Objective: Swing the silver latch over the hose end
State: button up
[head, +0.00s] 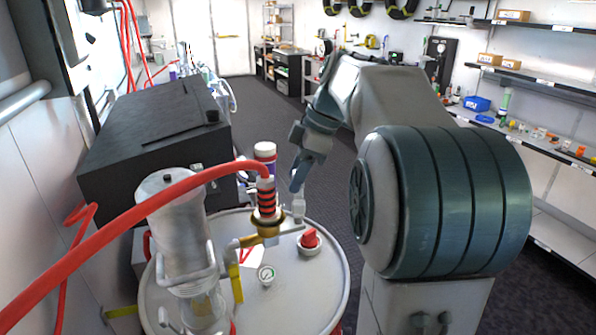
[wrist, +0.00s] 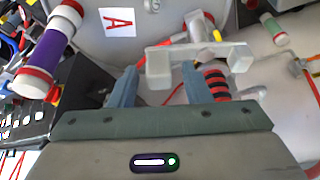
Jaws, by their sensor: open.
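The silver latch (wrist: 200,57), a pale bar with blocky ends, lies at the fingertips in the wrist view. One end block is between the two fingers and the other reaches past the right finger. In the head view, a small pale part of it (head: 298,208) shows beneath my gripper (head: 298,186). My gripper is open, with fingers pointing down; contact with the latch cannot be told. The hose end (head: 266,198), banded red and black, stands upright in a brass fitting just left of the gripper. It also shows beside the right finger in the wrist view (wrist: 216,84).
The fitting sits over a round white drum top (head: 318,278) with a red knob (head: 309,239) and a gauge (head: 266,275). A red hose (head: 120,225) arches left from the hose end. A clear cylinder (head: 178,235) and black box (head: 150,125) stand left.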

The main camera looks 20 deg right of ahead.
grip_shut()
jog(key=shift+d, duration=0.1)
jog(key=shift+s+d+m+t+h+b, duration=0.5)
jog(key=shift+s+m+h+b, duration=0.4)
jog(key=shift+m, duration=1.35)
jog(key=shift+s+d+m+t+h+b, duration=0.5)
jog(key=shift+m+b, duration=0.7)
jog(key=shift+m, duration=1.1)
jog(key=shift+s+d+m+t+h+b, duration=0.3)
jog(key=shift+s+d+m+h+b, duration=0.5)
jog(key=shift+m, duration=1.45)
jog(key=shift+s+a, duration=0.15)
jog(key=shift+a, duration=0.15)
grip_release()
